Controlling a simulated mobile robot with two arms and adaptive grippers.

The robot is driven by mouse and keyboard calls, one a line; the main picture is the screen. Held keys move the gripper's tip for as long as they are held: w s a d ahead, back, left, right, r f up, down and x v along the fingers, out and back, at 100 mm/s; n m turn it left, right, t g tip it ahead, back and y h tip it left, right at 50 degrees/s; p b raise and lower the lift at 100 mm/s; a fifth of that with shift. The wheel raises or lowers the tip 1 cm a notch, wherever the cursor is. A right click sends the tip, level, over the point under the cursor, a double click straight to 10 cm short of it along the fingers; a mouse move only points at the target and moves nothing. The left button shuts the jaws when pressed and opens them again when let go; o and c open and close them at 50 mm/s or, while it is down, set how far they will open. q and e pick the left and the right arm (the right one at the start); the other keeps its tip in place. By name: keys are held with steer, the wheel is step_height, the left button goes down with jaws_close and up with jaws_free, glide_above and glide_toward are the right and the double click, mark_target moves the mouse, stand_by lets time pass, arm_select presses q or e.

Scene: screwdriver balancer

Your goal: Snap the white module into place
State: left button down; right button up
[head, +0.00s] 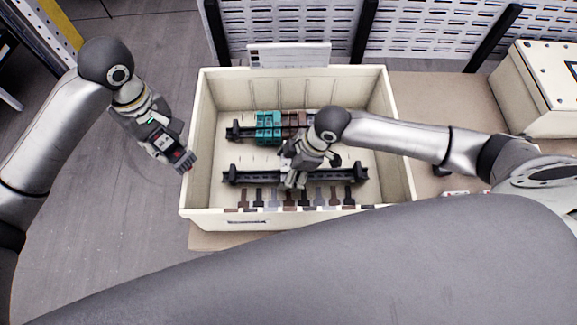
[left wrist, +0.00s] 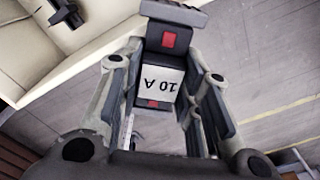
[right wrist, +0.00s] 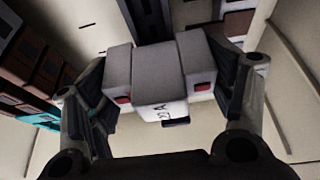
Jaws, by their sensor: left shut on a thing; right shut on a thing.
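My right gripper (head: 299,170) is inside the bin, over the front dark rail (head: 335,174). It is shut on a pale grey-white module (right wrist: 160,75) with red marks and a partly hidden label ending in "A". That module (head: 296,181) shows small in the head view, at the front rail; I cannot tell whether it is seated. My left gripper (head: 170,148) is outside the bin, to its left. It is shut on a dark grey module (left wrist: 158,75) with a white "10 A" label and red squares; its end also shows in the head view (head: 182,160).
The cream bin (head: 200,140) has high walls. Its back rail (head: 235,131) carries teal modules (head: 268,125) and brown modules (head: 293,122). Several coloured tabs (head: 318,196) line the front wall. A white plate (head: 290,56) stands at the back. A cream box (head: 540,90) is at right.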

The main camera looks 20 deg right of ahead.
arm_select(q)
steer(key=shift+s+f, duration=0.1)
steer(key=shift+f, duration=0.05)
arm_select(e)
steer(key=shift+s+f, duration=0.1)
steer(key=shift+f, duration=0.25)
stand_by(0.5)
arm_select(q)
steer(key=shift+r, duration=0.25)
stand_by(0.3)
arm_select(e)
steer(key=o, duration=1.2)
steer(key=shift+c, duration=0.2)
steer(key=v, duration=1.2)
